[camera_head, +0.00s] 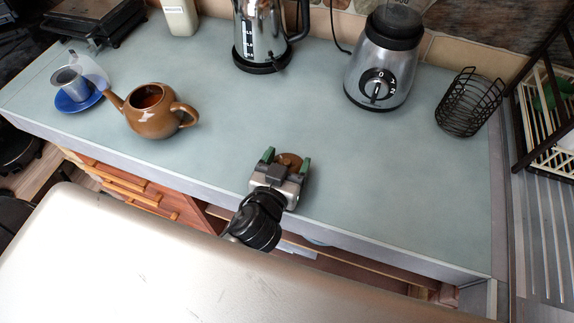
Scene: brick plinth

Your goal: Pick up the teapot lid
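The brown teapot (150,122) stands upright and uncovered on the blue-grey counter at the left, its handle to the right. The round brown teapot lid (290,159) is near the counter's front edge, partly hidden by my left gripper. My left gripper (287,160) is over the front edge, its green-tipped fingers spread apart on either side of the lid. I see no clear contact between the fingers and the lid. My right gripper is not in view.
A blue saucer (72,103) with a metal cup (70,82) is left of the teapot. A kettle (262,38), a blender (382,72) and a black wire basket (468,103) stand along the back and right. The counter's middle is clear.

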